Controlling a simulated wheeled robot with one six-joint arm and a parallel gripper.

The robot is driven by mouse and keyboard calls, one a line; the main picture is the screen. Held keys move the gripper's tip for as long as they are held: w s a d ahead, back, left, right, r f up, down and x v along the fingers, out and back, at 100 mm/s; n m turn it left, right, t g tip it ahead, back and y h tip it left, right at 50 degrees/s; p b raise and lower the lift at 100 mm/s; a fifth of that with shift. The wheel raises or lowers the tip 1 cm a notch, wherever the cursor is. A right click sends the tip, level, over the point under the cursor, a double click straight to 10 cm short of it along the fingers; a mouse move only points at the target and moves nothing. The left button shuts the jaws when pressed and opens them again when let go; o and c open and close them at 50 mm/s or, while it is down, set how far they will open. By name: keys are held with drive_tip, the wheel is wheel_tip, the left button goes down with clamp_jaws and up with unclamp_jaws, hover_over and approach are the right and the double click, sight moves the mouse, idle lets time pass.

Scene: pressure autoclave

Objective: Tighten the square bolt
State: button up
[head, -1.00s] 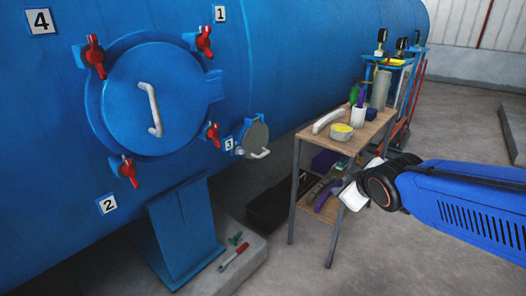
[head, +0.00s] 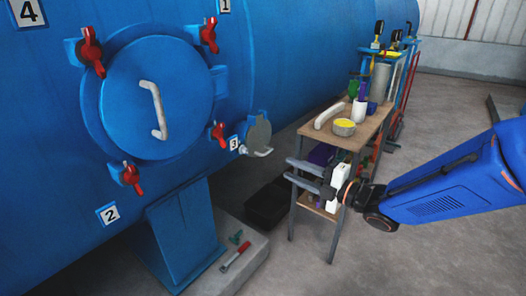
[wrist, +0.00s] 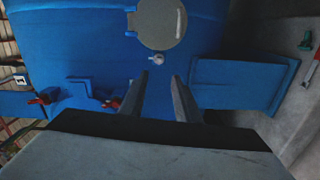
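The small round grey hatch (head: 258,132) sits on the blue vessel beside label 3, with a pale handle at its lower edge. A small pale metal fitting (head: 243,150) is at its lower left; it looks like the square bolt, but its shape is too small to confirm. In the wrist view the hatch disc (wrist: 162,22) is at the top and the fitting (wrist: 155,59) is just below it, beyond my fingertips. My gripper (head: 291,169) is open and empty, its two fingers pointing left toward the vessel. It also shows in the wrist view (wrist: 159,82), apart from the fitting.
A large round door (head: 158,98) with a white handle and several red clamps is at left. A shelf cart (head: 352,132) with tools stands close behind my gripper. A blue support leg (head: 182,232) stands below the vessel. A red-and-white tool (head: 236,256) lies on the plinth.

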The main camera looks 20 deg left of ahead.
sight(245, 151)
drive_tip(key=x, duration=1.7)
drive_tip(key=shift+s+a+r, duration=0.2)
drive_tip(key=shift+s+a, duration=0.05)
drive_tip(key=shift+a, duration=0.05)
drive_tip(key=shift+c, duration=0.3)
drive_tip(key=c, duration=0.6)
